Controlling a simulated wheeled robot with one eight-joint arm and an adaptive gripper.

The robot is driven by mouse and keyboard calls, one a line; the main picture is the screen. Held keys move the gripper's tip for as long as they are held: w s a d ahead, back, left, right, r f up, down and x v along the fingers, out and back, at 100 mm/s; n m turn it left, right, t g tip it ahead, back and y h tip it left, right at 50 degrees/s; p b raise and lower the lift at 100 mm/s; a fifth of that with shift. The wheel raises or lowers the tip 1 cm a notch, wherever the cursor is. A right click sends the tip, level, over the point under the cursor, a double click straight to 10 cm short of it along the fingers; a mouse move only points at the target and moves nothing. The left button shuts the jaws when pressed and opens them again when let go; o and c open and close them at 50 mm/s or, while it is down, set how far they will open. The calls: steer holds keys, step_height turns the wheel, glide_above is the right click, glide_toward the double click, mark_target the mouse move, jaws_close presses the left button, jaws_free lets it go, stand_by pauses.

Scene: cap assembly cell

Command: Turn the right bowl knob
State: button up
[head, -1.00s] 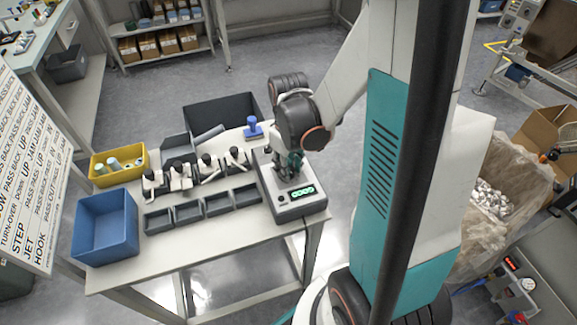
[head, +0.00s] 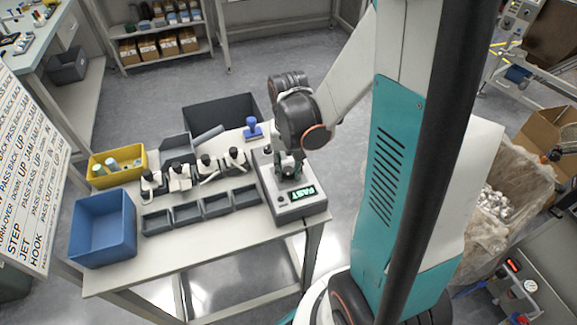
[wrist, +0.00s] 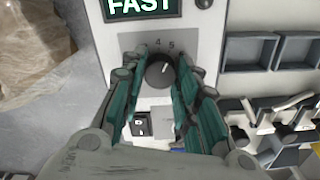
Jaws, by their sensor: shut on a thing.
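The bowl feeder controller (head: 295,211) is a grey box at the right end of the white bench in the head view. Its green display (head: 302,193) reads FAST, and the display also shows in the wrist view (wrist: 142,6). In the wrist view a round black knob (wrist: 160,74) sits on a grey dial plate, with the numbers 4 and 5 visible above it. My gripper (wrist: 161,86) has its teal fingers on both sides of the knob and is shut on it. A rocker switch (wrist: 139,127) lies below the knob. In the head view my gripper (head: 289,165) covers the knob.
Several dark grey trays (head: 216,204) and black-and-white fixtures (head: 208,168) stand left of the controller. A blue-handled stamp (head: 253,128) is behind it. A blue bin (head: 103,228) and a yellow bin (head: 117,166) are at the bench's left end.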

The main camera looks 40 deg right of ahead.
mark_target(289, 170)
stand_by(0.3)
steer(key=o, duration=1.1)
steer(key=shift+r, duration=0.15)
step_height(289, 170, up, 12)
steer(key=shift+s+f, duration=0.1)
steer(key=shift+f, duration=0.05)
